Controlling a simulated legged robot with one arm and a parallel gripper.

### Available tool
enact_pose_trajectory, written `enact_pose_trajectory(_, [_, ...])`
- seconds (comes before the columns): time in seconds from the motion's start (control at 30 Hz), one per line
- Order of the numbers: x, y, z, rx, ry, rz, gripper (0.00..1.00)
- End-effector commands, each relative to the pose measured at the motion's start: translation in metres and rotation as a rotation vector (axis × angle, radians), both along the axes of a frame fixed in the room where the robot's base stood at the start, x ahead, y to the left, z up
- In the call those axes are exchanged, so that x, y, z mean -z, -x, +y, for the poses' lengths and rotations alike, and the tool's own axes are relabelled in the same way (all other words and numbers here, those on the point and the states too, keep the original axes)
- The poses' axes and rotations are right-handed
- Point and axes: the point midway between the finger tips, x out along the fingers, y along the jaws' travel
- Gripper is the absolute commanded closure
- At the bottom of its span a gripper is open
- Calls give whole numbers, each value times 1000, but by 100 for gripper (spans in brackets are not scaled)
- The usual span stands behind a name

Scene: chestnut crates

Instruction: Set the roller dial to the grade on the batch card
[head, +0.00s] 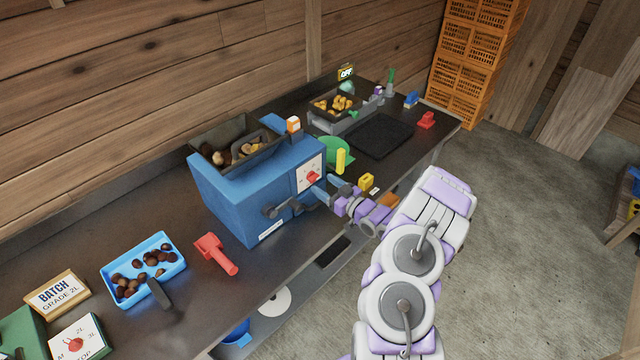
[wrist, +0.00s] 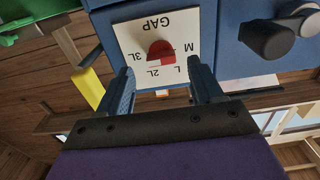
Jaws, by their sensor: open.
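The batch card (head: 58,293) stands at the lower left of the bench and reads "BATCH GRADE 2L". The roller dial (head: 312,176) is a white plate with a red knob on the blue machine's right-hand face. In the wrist view the dial plate (wrist: 190,32) appears upside down, marked GAP, M, L, 2L and 3L. Its red knob (wrist: 160,49) sits just beyond my fingertips; which mark it points to is not clear. My gripper (wrist: 163,78) is open and empty, its two fingers spread below the knob and apart from it. In the head view my gripper (head: 324,190) reaches the machine's front.
The blue machine (head: 225,195) carries a hopper of chestnuts (head: 240,128) and a dark crank (head: 282,208). A second card (head: 77,340), a blue tray (head: 172,247) of chestnuts and a red-handled tool (head: 216,253) lie left. A yellow post (head: 341,160) stands close beside the dial.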

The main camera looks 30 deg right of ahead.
Motion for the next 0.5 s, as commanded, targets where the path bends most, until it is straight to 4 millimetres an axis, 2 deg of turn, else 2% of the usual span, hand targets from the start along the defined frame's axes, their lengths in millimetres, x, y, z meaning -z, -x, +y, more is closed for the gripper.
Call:
enact_pose_trajectory(0.2, [1, -21, 9, -3, -1, 1, 34])
enact_pose_trajectory(0.5, [0, -28, 10, 0, -2, 2, 34])
